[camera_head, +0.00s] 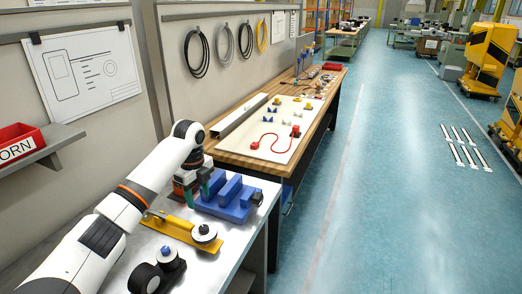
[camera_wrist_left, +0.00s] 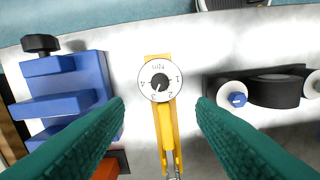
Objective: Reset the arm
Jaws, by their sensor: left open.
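A yellow plate (camera_head: 172,227) lies on the grey metal table and carries a white dial (camera_head: 204,233) at its near right end. A narrow yellow arm (camera_wrist_left: 167,130) lies along the plate below the dial. My left gripper (camera_head: 191,192) is above the far left part of the plate, beside the blue block. Its green fingers (camera_wrist_left: 160,112) are apart, one on each side of the plate in the wrist picture, with nothing held. My right gripper is out of view.
A blue stepped block (camera_head: 232,196) with a black knob stands right of the plate. A black roller unit (camera_head: 157,271) stands at the near side. A wooden workbench (camera_head: 265,157) adjoins behind. A red bin (camera_head: 18,142) sits on a left shelf.

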